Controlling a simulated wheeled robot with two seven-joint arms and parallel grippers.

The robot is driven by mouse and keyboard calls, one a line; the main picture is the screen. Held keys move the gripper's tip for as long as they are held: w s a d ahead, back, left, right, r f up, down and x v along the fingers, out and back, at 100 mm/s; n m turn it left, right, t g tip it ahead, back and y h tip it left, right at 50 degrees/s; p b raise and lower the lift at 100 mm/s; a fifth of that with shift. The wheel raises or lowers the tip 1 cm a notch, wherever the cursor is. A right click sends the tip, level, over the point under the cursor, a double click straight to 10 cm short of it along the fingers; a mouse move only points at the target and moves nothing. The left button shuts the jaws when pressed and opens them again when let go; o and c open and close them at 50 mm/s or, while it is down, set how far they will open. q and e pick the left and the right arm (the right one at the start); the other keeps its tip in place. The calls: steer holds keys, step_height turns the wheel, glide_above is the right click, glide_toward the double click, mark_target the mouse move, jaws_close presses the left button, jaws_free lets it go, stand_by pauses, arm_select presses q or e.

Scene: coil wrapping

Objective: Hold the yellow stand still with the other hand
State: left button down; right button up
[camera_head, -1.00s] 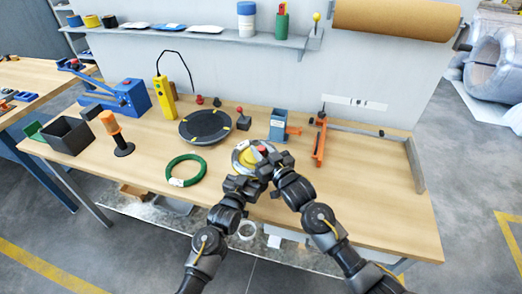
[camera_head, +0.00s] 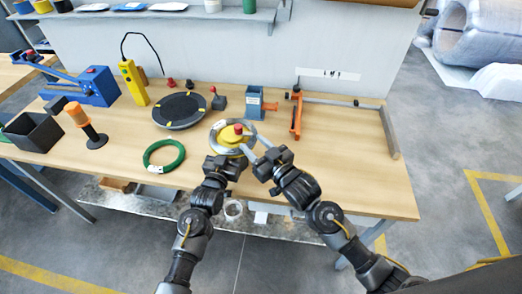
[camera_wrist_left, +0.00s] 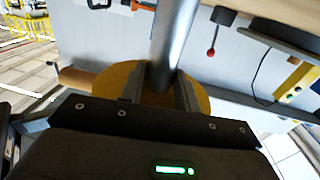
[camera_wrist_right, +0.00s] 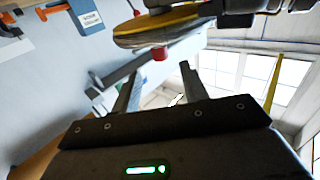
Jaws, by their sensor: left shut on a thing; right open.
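The yellow stand (camera_head: 228,138) is a round yellow disc with a red knob on top, with a grey ring around or beneath it, on the table. My left gripper (camera_head: 230,156) is at its near side. In the left wrist view, the fingers (camera_wrist_left: 162,92) are shut on a grey post in front of the yellow disc (camera_wrist_left: 200,95). My right gripper (camera_head: 257,147) is open and empty just right of the stand. In the right wrist view, the yellow disc (camera_wrist_right: 170,22) and red knob lie beyond the open fingers (camera_wrist_right: 158,85).
A green coil (camera_head: 164,156) lies left of the stand. A black turntable (camera_head: 180,110) is behind left. A blue block (camera_head: 254,102) and an orange tool (camera_head: 296,115) stand behind right. The table (camera_head: 350,170) is clear at right.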

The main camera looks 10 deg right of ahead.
steer(key=shift+v, duration=1.5)
arm_select(q)
steer(key=c, duration=0.9)
jaws_free()
steer(key=shift+c, duration=0.2)
steer(key=shift+s, duration=0.1)
steer(key=v, duration=1.2)
